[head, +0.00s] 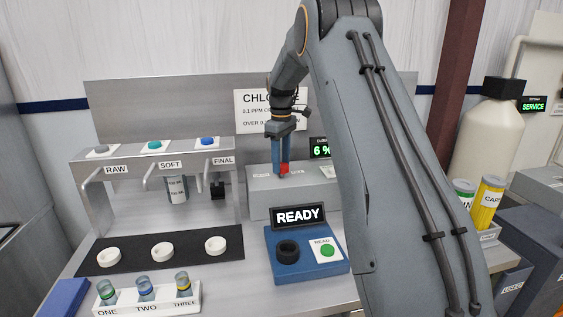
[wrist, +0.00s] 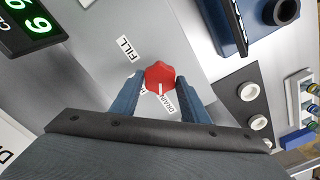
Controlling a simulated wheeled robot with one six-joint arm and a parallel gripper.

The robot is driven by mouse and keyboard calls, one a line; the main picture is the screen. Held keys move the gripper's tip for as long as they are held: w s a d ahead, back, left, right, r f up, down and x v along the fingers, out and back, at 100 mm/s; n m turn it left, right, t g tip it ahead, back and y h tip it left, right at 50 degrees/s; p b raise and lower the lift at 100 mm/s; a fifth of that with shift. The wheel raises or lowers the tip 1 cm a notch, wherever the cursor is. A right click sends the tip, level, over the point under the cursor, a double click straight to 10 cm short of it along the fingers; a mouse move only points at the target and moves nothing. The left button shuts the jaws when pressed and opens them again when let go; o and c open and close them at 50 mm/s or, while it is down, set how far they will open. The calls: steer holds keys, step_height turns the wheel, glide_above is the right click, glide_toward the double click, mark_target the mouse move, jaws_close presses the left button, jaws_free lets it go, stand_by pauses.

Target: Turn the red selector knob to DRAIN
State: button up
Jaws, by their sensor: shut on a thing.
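The red selector knob (wrist: 160,74) sits between the blue fingers of my gripper (wrist: 159,86), which is shut on it. Its white mark points down in the wrist view, toward the DRAIN label (wrist: 167,103). A FILL label (wrist: 127,49) lies up and left of the knob. Another label beside the left finger is mostly hidden. In the head view, my gripper (head: 281,162) comes down from above onto the knob (head: 284,169) on the grey box (head: 262,199).
A blue READY unit (head: 287,262) with a black ring and green button stands in front of the box. A lit percent display (head: 320,148) is behind it. The tap stand (head: 160,160) and three vials (head: 146,288) are at left.

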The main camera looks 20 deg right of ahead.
mark_target(282, 165)
steer(key=shift+r, duration=0.1)
steer(key=o, duration=1.1)
steer(key=shift+c, duration=0.2)
steer(key=shift+r+b, duration=1.25)
steer(key=shift+r, duration=2.65)
steer(key=shift+d, duration=0.1)
